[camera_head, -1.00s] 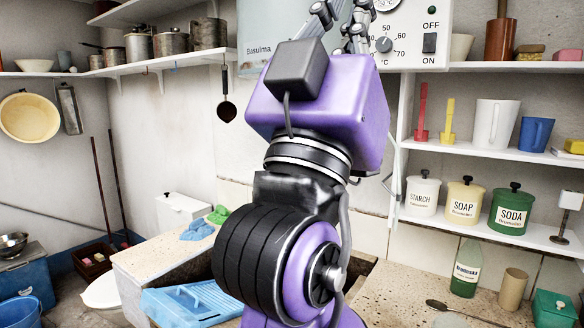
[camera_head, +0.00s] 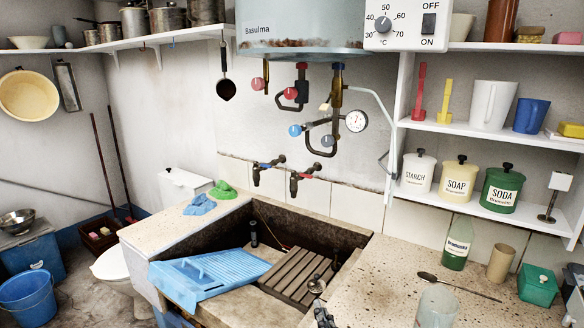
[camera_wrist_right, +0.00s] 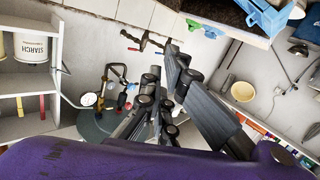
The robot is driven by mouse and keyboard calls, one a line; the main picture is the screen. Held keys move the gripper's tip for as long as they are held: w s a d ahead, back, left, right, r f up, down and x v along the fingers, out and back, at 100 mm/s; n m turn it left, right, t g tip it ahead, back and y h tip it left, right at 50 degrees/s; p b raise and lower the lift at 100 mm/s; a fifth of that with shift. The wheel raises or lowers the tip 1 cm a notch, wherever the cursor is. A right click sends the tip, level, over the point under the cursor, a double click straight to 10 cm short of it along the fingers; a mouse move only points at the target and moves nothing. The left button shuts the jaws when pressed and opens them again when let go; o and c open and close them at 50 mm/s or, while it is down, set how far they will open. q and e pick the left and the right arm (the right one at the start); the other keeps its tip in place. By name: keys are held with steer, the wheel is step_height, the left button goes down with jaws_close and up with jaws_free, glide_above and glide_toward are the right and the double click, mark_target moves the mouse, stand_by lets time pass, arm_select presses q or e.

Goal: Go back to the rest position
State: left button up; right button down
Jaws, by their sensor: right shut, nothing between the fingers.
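My right gripper (camera_head: 319,300) shows only as a small dark piece at the bottom edge of the head view, in front of the stone trough (camera_head: 345,238). In the right wrist view my right gripper (camera_wrist_right: 180,68) reaches up from the bottom, with its dark fingers together and nothing between them. The rest of my right arm is out of the head view, apart from a purple part along the bottom of the wrist view. My left gripper is not in view.
A blue washboard (camera_head: 205,277) and a wooden slatted rack (camera_head: 300,272) lie at the trough. A boiler (camera_head: 300,35) with pipes hangs above. A clear glass (camera_head: 437,307), green bottle (camera_head: 457,245) and spoon (camera_head: 455,286) are on the right counter, below shelves with jars.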

steer(key=s+d+f+m+g+h+p, duration=0.15)
steer(key=s+d+f, duration=0.25)
steer(key=s+f, duration=0.55)
steer(key=s+d+f+m+g, duration=0.1)
steer(key=s+d+f+g, duration=0.25)
steer(key=s+f, duration=0.55)
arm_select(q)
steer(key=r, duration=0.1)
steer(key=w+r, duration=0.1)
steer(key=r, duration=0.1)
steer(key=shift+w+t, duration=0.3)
arm_select(e)
steer(key=s+d+f+g, duration=0.1)
steer(key=s+f, duration=0.3)
steer(key=s, duration=0.4)
steer(key=s+d+f+g+h, duration=0.1)
steer(key=s+d+f, duration=0.3)
steer(key=s, duration=0.4)
steer(key=shift+f+m+g, duration=0.35)
steer(key=shift+g, duration=0.15)
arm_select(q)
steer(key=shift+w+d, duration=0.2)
arm_select(e)
steer(key=shift+d, duration=0.1)
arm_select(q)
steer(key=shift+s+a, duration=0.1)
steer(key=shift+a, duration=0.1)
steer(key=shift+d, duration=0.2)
